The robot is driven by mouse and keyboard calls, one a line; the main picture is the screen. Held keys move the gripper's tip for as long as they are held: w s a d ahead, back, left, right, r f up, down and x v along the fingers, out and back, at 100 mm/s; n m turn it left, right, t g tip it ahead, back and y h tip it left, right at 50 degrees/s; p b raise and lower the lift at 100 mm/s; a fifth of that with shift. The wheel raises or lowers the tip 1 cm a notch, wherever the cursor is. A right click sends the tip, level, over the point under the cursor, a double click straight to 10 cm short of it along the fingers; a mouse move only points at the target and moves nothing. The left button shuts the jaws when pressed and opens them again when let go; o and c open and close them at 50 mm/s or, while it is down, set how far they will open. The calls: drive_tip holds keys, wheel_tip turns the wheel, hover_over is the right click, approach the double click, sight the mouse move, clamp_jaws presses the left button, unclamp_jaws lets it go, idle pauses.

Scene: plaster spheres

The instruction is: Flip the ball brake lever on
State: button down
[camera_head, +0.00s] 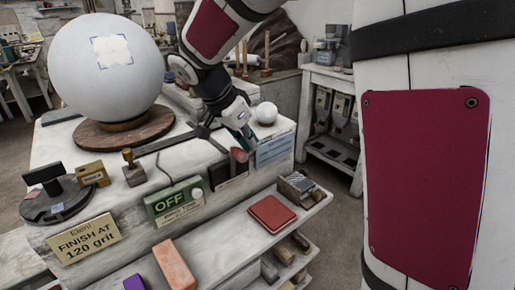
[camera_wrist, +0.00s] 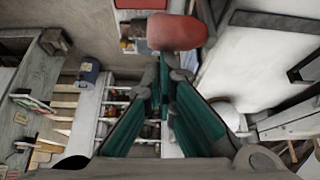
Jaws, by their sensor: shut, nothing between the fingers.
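A reddish paddle-like knob (camera_head: 239,155), which looks like the brake lever's handle, stands at the front edge of the white bench, above a dark plate. In the wrist view the red knob (camera_wrist: 177,32) lies just beyond my fingertips. My gripper (camera_head: 245,138) is shut and empty, pointing down beside the knob. Its green fingers (camera_wrist: 164,72) meet at the tips in the wrist view. I cannot tell whether they touch the knob. A large white ball (camera_head: 100,75) rests on a round wooden base (camera_head: 125,132) at the left.
A green box reading OFF (camera_head: 172,202) and a blue label (camera_head: 274,150) are on the bench front. A small white ball (camera_head: 266,112) sits behind my gripper. A shelf below holds a red-brown pad (camera_head: 271,215) and blocks. Small tools stand at the left.

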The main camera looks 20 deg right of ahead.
drive_tip(key=a+h+b, duration=0.2)
drive_tip(key=a, duration=0.1)
drive_tip(key=shift+s+t+h, duration=0.35)
drive_tip(key=shift+t+h, duration=0.05)
drive_tip(key=a+h+b, duration=0.2)
drive_tip(key=shift+s+a+f+t+h, duration=0.2)
drive_tip(key=shift+s+a+t+h, duration=0.05)
drive_tip(key=shift+s+t+h, duration=0.15)
drive_tip(key=shift+s+a+f+b, duration=0.1)
drive_tip(key=shift+s+a+b, duration=0.1)
drive_tip(key=shift+a+b, duration=0.55)
drive_tip(key=shift+d, duration=0.1)
drive_tip(key=shift+w+d+r, duration=0.1)
drive_tip(key=shift+d+r, duration=0.1)
drive_tip(key=shift+r, duration=0.05)
approach(239, 153)
drive_tip(key=r, duration=0.1)
drive_tip(key=a+r, duration=0.1)
drive_tip(key=r, duration=0.1)
drive_tip(key=shift+a+r+b, duration=0.2)
drive_tip(key=shift+r+b, duration=0.1)
